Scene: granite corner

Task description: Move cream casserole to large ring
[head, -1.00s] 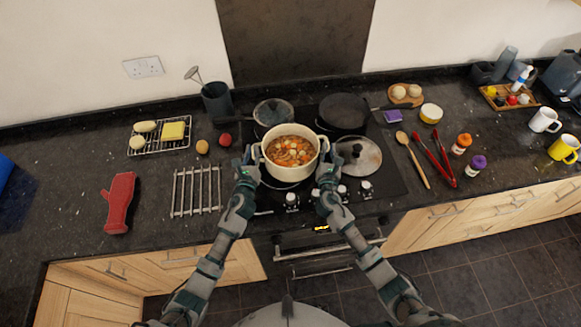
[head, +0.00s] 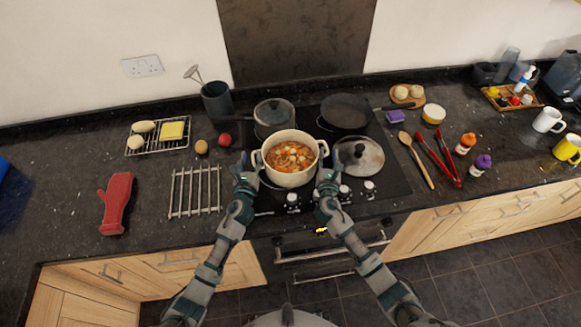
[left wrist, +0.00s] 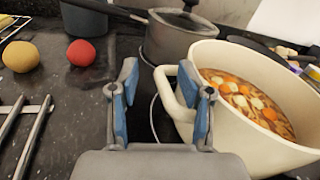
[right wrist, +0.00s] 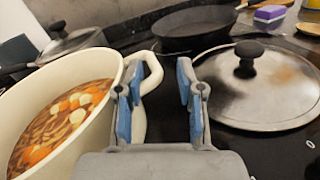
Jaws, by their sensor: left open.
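The cream casserole (head: 290,178), filled with stew, is at the front left of the black hob (head: 390,180). A pale ring outline (left wrist: 153,115) shows beside its base in the left wrist view; most of that ring is hidden under the pot. My left gripper (head: 246,168) is open at the pot's left handle (left wrist: 181,98), which lies close to its right finger. My right gripper (head: 327,173) has its fingers apart near the right handle (right wrist: 150,72), which lies by its left finger. Neither gripper is closed on a handle.
A lidded saucepan (head: 274,115) stands behind the casserole, and a black frying pan (head: 345,112) is at the back right. A loose lid (head: 359,155) lies right of the pot. A wire trivet (head: 195,190) and red mitt (head: 117,203) lie left on the counter.

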